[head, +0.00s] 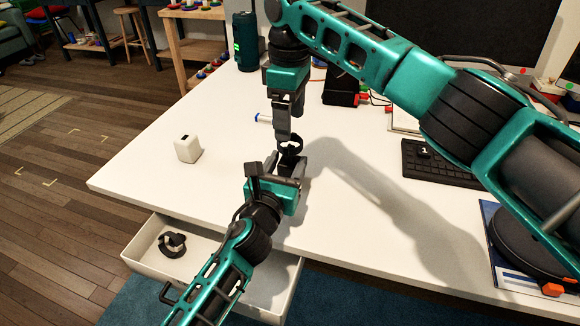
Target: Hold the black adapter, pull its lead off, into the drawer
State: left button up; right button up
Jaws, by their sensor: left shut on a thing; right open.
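My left gripper (283,163) is over the table's front edge, shut on a small dark thing that looks like the black adapter, mostly hidden by the fingers. A black looped piece (291,143), which looks like its lead, shows just above the fingers. My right gripper (284,135) points down from above, open, close to this loop; whether it touches is unclear. The drawer (143,262) is pulled out below the table front. A black coiled cable with a pale part (172,244) lies in its left side; my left arm covers part of the drawer.
A white cube-shaped adapter (188,149) stands on the white table (235,190), left of my grippers. A white pen with a blue end (263,118) is behind the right gripper. A black keyboard (440,166) and a dark cylinder (246,42) stand farther off. The table's left front is clear.

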aim_at(291, 145)
pick_arm(q)
jog(key=c, duration=0.6)
grip_shut()
pick_arm(e)
jog(key=shift+o, duration=0.7)
jog(key=n, duration=0.2)
jog(key=s+n+t, duration=0.1)
jog(key=shift+a+f+n+h, duration=0.15)
jog(key=shift+a+n+h, duration=0.1)
jog(key=shift+n+h, duration=0.15)
jog(key=n, duration=0.2)
jog(key=s+n+t, duration=0.1)
jog(key=n, duration=0.1)
jog(key=shift+a+h, duration=0.2)
jog(key=shift+h, duration=0.2)
jog(key=w+f+n+t, duration=0.1)
jog(key=f+n, duration=0.1)
jog(key=n, duration=0.1)
jog(key=w+f+n+t, duration=0.1)
jog(key=f+n, duration=0.2)
jog(key=w+d+f+n+t, duration=0.1)
jog(key=f+n+t, duration=0.1)
jog(key=n, duration=0.2)
jog(key=shift+d+f, duration=0.1)
jog(key=shift+f, duration=0.1)
